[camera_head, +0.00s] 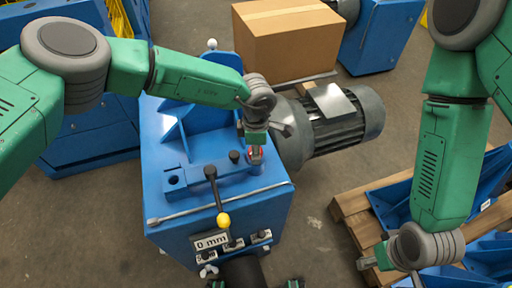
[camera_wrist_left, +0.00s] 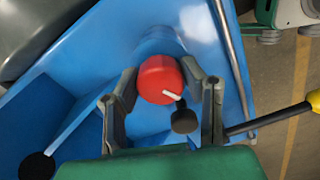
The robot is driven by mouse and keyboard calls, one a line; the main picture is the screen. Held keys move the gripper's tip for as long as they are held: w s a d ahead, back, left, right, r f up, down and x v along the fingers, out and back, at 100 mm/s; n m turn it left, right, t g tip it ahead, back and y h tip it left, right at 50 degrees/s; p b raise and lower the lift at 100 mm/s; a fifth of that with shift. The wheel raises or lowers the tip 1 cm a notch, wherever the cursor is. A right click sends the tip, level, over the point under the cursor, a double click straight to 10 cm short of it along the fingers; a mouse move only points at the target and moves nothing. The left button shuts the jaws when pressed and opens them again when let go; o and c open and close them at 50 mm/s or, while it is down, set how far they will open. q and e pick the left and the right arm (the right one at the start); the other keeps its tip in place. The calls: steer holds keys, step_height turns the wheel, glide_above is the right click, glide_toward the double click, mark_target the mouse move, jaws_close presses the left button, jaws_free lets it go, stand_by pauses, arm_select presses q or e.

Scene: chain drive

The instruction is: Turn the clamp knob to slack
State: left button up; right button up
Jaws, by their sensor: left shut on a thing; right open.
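The red clamp knob (camera_wrist_left: 160,80) is round, with a white pointer line that points to the lower right in the left wrist view. In the head view a bit of the red knob (camera_head: 261,155) shows on the right side of the blue machine (camera_head: 230,222). My left gripper (camera_head: 255,156) is over it from above. In the left wrist view my left gripper (camera_wrist_left: 164,88) has a finger on each side of the knob, shut on it. Any slack marking is not readable. My right gripper (camera_head: 368,262) is open and empty, low at the right, away from the machine.
A black lever with a yellow ball (camera_head: 222,220) stands at the machine's front, near a display (camera_head: 211,241) reading 0 mm. A grey motor (camera_head: 335,125) sits on the right. A cardboard box (camera_head: 287,40) is behind. A wooden pallet (camera_head: 352,215) with blue parts lies at right.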

arm_select(q)
steer(key=n, duration=0.1)
steer(key=n+p, duration=0.1)
steer(key=n, duration=0.1)
steer(key=shift+w+r+n, duration=0.15)
steer(key=shift+n, duration=0.15)
steer(key=n+p, duration=0.1)
steer(key=n, duration=0.3)
steer(key=shift+n+p, duration=0.3)
steer(key=shift+p, duration=0.1)
steer(key=n+p, duration=0.2)
steer(key=n, duration=0.5)
steer(key=shift+w, duration=0.1)
steer(key=n+p, duration=0.2)
steer(key=n, duration=0.4)
steer(key=shift+a+n+p, duration=0.1)
steer(key=shift+n+p, duration=0.2)
steer(key=shift+p, duration=0.1)
steer(key=n+p, duration=0.2)
steer(key=n, duration=0.3)
steer(key=shift+n, duration=0.4)
steer(key=o, duration=1.1)
steer(key=shift+o, duration=0.2)
